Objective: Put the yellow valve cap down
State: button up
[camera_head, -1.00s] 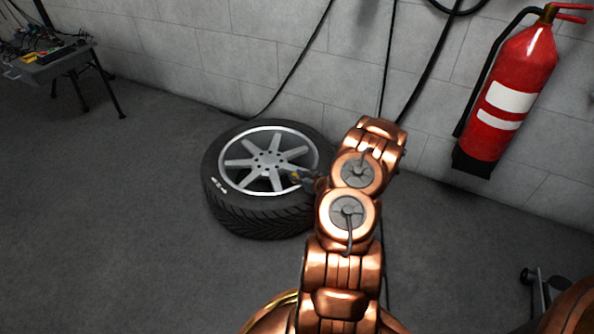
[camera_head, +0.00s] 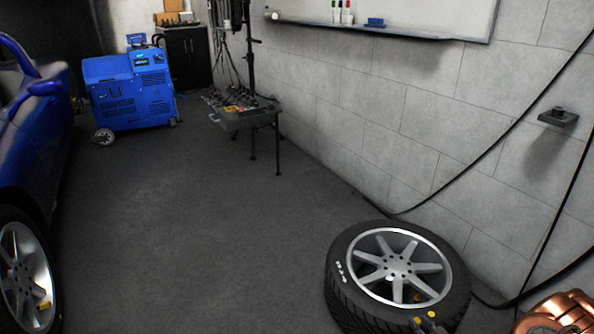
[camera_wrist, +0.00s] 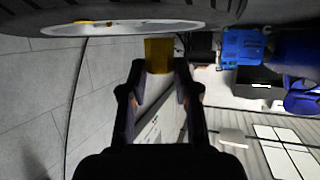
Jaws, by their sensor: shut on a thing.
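My gripper (camera_wrist: 158,75) is shut on the yellow valve cap (camera_wrist: 158,55), which sits between its fingertips in the wrist view. The wrist view is turned over, with the loose wheel's dark tyre and silver rim (camera_wrist: 150,28) along the top. In the head view my gripper (camera_head: 430,324) is at the near side of the loose wheel (camera_head: 345,292), which lies flat on the floor. Small yellow spots show near the fingertips there; I cannot tell which is the held cap. Whether the cap touches the wheel is unclear.
A blue car (camera_head: 35,150) stands at the left. A blue machine (camera_head: 130,92) and a grey tool stand (camera_head: 245,117) are farther back. Black hoses (camera_head: 480,160) run along the block wall. The grey floor (camera_head: 190,240) between car and wheel is clear.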

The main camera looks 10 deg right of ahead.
jog(key=w+a+r+n+y, duration=0.1)
jog(key=w+a+r, duration=0.3)
jog(key=w+r, duration=0.55)
jog(key=w+a+r+y, duration=0.1)
jog(key=w+a+r, duration=0.2)
jog(key=w+r, duration=0.7)
jog(key=w+a+r+n+y, duration=0.1)
jog(key=a+r+n+y, duration=0.2)
jog(key=a+r, duration=2.3)
notch_tip(320, 180, up, 33)
jog(key=p, duration=3.4)
jog(key=w+f+m+h, duration=0.3)
jog(key=f+h, duration=0.1)
jog(key=f, duration=1)
jog(key=shift+a, duration=0.4)
